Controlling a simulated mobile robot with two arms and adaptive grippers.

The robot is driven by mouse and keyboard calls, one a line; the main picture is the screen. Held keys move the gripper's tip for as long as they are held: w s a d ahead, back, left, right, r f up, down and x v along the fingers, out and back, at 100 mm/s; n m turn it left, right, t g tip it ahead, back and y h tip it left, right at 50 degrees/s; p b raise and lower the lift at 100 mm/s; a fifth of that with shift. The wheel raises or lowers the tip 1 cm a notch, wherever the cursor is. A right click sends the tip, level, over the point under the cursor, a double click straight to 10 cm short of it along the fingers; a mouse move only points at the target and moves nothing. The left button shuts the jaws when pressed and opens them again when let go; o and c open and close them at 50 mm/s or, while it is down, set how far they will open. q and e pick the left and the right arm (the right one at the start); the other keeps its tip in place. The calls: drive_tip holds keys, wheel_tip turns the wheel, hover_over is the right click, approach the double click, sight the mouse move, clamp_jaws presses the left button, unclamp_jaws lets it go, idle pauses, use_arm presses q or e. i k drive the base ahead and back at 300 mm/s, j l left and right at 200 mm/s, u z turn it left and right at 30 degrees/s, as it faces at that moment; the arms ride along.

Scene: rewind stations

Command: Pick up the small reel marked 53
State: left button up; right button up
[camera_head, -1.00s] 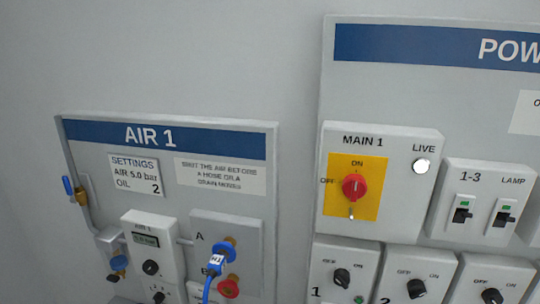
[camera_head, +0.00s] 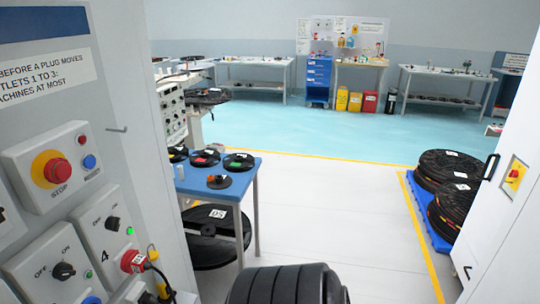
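Several small black reels lie on a blue-topped table (camera_head: 232,190) left of centre in the head view. One has a red centre (camera_head: 205,158), one has a green centre (camera_head: 239,161), and a smaller dark one (camera_head: 219,181) lies nearer the front edge. Their white labels are too small to read, so I cannot tell which, if any, is marked 53. Neither of my grippers is in view.
A wall panel with a red stop button (camera_head: 57,171) stands close on the left. Large black reels (camera_head: 449,170) sit on a blue pallet (camera_head: 425,215) at right. Another large reel (camera_head: 210,252) is under the table. A black ribbed object (camera_head: 285,285) fills the bottom centre. White floor (camera_head: 330,210) is clear.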

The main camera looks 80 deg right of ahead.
sight(205, 158)
drive_tip(key=z, duration=2.1)
drive_tip(key=i+l, duration=0.55)
drive_tip(key=i+l+u, duration=0.15)
drive_tip(key=i+l, duration=0.4)
drive_tip(key=l, duration=0.2)
drive_tip(key=i+l, duration=0.55)
drive_tip(key=l, duration=0.15)
